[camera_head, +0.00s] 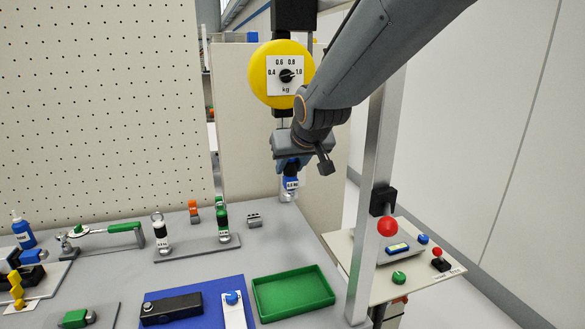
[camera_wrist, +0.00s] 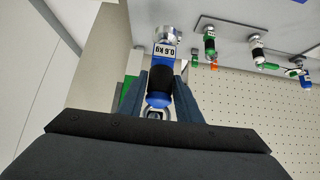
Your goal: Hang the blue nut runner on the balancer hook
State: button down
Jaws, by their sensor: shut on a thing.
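The blue nut runner (camera_head: 291,184) hangs upright below my gripper (camera_head: 290,166), its silver nose end down, above the back of the bench. In the wrist view, the runner (camera_wrist: 158,98) sits between the two fingers of my gripper (camera_wrist: 167,92), with a white label reading 0.6 kg and a metal loop at its near end. My gripper is shut on it. The yellow balancer (camera_head: 265,92), with a dial marked in kg, hangs directly above my gripper in the head view. Its hook is hidden behind my wrist and gripper, so I cannot tell whether loop and hook touch.
A grey stand holds a white runner (camera_head: 160,232) and a green runner (camera_head: 223,222) to the left. A green tray (camera_head: 293,312) and a blue mat (camera_head: 190,288) lie in front. A metal post (camera_head: 367,235) and a button panel (camera_head: 440,263) stand right.

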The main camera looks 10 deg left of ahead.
jog(key=w, duration=0.1)
jog(key=w+a, duration=0.2)
jog(key=shift+f, duration=0.35)
jog(key=shift+w, duration=0.1)
dwell(0.6)
jog(key=c, duration=1.2)
grip_release()
jog(key=shift+d+f, duration=0.1)
jog(key=shift+f, duration=0.05)
jog(key=shift+s+r, duration=0.2)
jog(key=shift+r, duration=0.05)
jog(key=shift+s+d+r, duration=0.2)
jog(key=shift+r, duration=0.05)
jog(key=shift+s+d+r+p, duration=0.25)
jog(key=shift+s+r+p, duration=0.1)
jog(key=shift+s+r, duration=0.1)
